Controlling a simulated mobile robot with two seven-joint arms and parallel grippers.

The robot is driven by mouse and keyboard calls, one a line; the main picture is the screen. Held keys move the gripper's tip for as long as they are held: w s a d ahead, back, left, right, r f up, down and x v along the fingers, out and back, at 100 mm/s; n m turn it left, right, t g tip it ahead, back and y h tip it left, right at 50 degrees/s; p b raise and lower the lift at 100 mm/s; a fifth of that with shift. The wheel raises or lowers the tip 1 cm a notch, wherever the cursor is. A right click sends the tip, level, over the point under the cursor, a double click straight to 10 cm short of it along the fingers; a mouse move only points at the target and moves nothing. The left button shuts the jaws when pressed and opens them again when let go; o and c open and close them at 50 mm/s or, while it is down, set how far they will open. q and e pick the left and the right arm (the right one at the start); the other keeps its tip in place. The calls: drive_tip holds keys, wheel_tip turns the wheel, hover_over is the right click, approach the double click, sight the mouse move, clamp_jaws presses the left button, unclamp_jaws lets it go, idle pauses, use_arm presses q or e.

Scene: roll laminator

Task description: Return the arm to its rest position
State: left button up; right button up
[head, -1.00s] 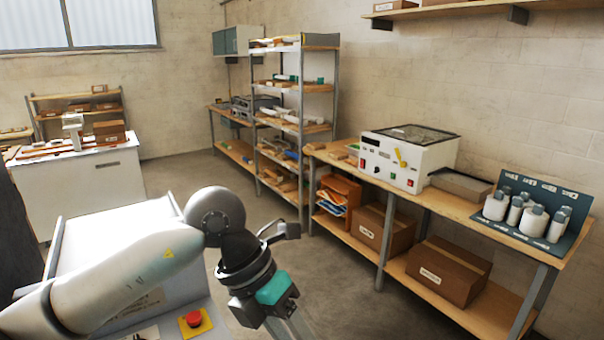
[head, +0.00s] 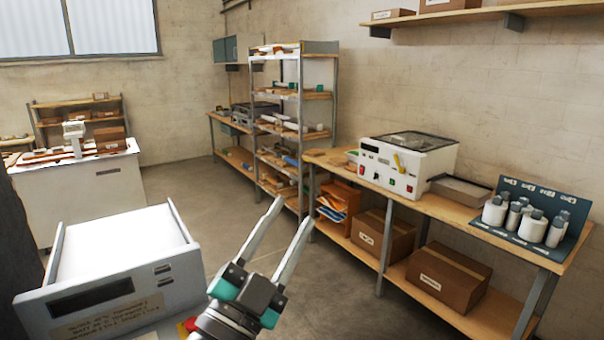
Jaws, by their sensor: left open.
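My left gripper (head: 286,222) is in the lower middle of the head view. Its two long grey fingers point up and to the right, spread apart with nothing between them. It is over the floor, just right of a white machine with a label on its front (head: 115,290). The red stop button on that machine is mostly hidden behind my wrist. My right gripper is not in view.
A wooden workbench (head: 455,207) on the right carries a white laminator (head: 400,165) and several white bottles in a dark rack (head: 562,235). Cardboard boxes (head: 447,278) sit on its lower shelf. A tall shelf unit (head: 303,95) stands behind. The grey floor between is clear.

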use_arm(q)
drive_tip(key=s+a+f+n+g+y, duration=0.2)
drive_tip(key=a+f+n+g+y, duration=0.3)
drive_tip(key=f, duration=0.6)
drive_tip(key=s+a+f+n+g+y, duration=0.2)
drive_tip(key=a+f+n+y, duration=0.45)
drive_tip(key=f, duration=0.45)
drive_tip(key=s+a+f+g, duration=0.3)
drive_tip(key=s+f+g, duration=0.7)
drive_tip(key=s+f, duration=0.7)
wheel_tip(320, 180, down, 28)
drive_tip(key=s+g+b, duration=0.1)
drive_tip(key=s+b, duration=0.2)
drive_tip(key=b, duration=0.8)
drive_tip(key=s+f+b, duration=0.3)
drive_tip(key=s+f, duration=0.2)
drive_tip(key=f, duration=0.3)
drive_tip(key=s+a+f+g+b, duration=0.1)
drive_tip(key=s+f+b, duration=0.3)
drive_tip(key=f, duration=0.5)
drive_tip(key=s+a+f+b, duration=0.1)
drive_tip(key=s+f+b, duration=0.2)
drive_tip(key=s+f, duration=0.3)
wheel_tip(320, 180, down, 2)
drive_tip(key=shift+s+a+f+g, duration=0.15)
drive_tip(key=shift+s+g, duration=0.15)
drive_tip(key=shift+s, duration=0.05)
